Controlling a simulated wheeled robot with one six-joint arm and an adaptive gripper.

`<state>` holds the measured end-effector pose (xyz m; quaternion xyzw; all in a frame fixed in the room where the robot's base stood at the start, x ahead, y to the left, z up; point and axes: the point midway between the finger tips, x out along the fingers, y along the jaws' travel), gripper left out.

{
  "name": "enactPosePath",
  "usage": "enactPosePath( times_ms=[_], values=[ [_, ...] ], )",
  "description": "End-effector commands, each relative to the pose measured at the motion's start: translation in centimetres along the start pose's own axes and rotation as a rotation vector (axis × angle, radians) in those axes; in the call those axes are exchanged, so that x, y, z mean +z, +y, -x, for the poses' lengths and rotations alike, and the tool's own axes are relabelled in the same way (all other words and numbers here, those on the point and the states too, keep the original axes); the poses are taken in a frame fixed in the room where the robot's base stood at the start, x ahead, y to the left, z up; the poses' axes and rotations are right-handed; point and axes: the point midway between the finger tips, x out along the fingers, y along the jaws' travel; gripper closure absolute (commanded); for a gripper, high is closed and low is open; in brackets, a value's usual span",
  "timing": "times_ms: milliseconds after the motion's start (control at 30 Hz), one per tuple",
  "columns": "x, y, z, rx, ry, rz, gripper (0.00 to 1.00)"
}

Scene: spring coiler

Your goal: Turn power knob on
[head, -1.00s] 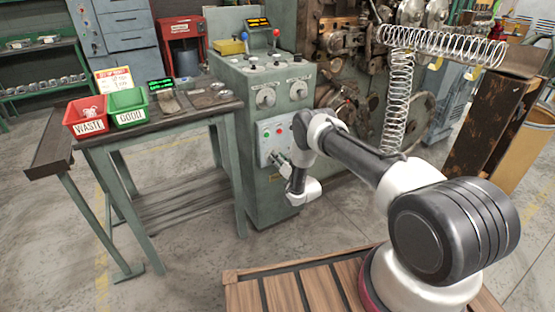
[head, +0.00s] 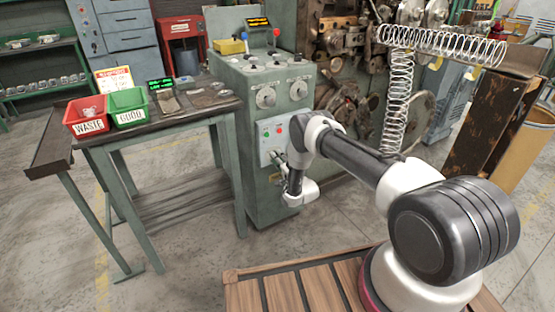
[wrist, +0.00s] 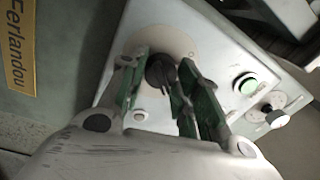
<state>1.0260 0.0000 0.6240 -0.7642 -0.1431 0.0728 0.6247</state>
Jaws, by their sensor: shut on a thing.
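The black power knob (wrist: 160,72) sits on a round pale plate on the light control panel (wrist: 205,32) in the wrist view. My gripper (wrist: 160,78) has its green-padded fingers on both sides of the knob and is shut on it. In the head view my gripper (head: 282,166) is at the lower part of the panel (head: 264,150) on the green machine cabinet. The knob is hidden there behind my gripper and wrist.
A small round button (wrist: 140,115) lies just below. The bench (head: 150,125) with red and green bins stands left of the cabinet. Large springs (head: 440,43) are at right.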

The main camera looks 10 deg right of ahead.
Motion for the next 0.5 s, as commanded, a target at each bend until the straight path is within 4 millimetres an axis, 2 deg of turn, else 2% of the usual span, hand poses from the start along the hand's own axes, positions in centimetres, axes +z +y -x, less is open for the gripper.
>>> enactPosePath(
  times_ms=[500],
  values=[
    [-0.08,0.14,0.1,0.004,0.004,-0.031,0.92]
  ],
)
